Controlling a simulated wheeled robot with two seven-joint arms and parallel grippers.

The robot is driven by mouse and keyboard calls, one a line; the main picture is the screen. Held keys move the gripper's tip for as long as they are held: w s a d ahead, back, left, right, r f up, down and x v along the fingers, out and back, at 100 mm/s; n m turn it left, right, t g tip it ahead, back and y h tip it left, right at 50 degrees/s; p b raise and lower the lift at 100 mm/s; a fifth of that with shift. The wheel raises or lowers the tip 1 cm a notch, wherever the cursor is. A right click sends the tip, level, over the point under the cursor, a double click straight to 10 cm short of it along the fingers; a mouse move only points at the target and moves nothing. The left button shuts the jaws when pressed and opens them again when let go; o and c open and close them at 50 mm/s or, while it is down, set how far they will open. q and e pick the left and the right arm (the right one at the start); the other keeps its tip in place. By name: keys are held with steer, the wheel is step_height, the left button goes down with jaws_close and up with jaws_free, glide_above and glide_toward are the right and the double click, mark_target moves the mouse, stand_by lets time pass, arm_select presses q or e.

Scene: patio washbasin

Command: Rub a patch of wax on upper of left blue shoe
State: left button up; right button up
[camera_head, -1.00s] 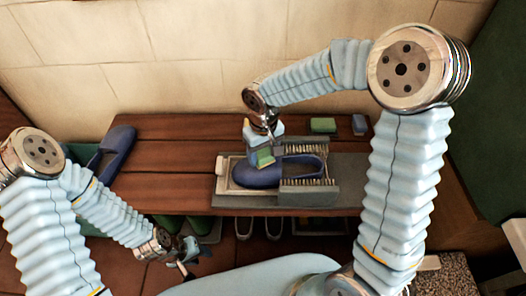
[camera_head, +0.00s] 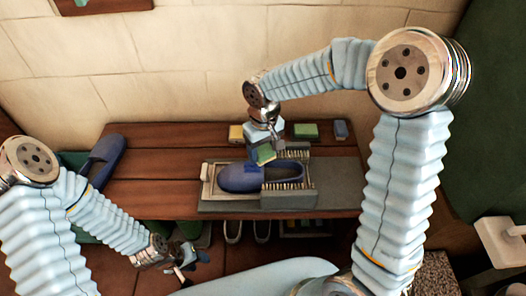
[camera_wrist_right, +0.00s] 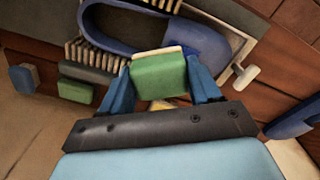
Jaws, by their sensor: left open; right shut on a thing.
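One blue shoe (camera_head: 240,178) lies in a grey fixture with bristle rows (camera_head: 288,199), its toe to the left in the head view. Its upper and opening also show in the right wrist view (camera_wrist_right: 200,42). My right gripper (camera_head: 265,142) is shut on a green block with a pale face (camera_wrist_right: 158,76). The block is at the shoe's far side, near the opening; I cannot tell whether it touches. Another blue shoe (camera_head: 104,160) rests at the bench's left end. My left gripper (camera_head: 188,264) is open and empty, low in front of the bench.
A yellow block (camera_head: 236,132), a green block (camera_head: 306,131) and a blue block (camera_head: 341,129) lie along the back of the wooden bench (camera_head: 160,185). Shoes stand on a shelf below. The bench between the two blue shoes is clear.

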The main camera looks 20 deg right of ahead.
steer(key=shift+r, duration=0.7)
steer(key=shift+r+p, duration=0.35)
steer(key=shift+r, duration=0.8)
steer(key=shift+f, duration=0.1)
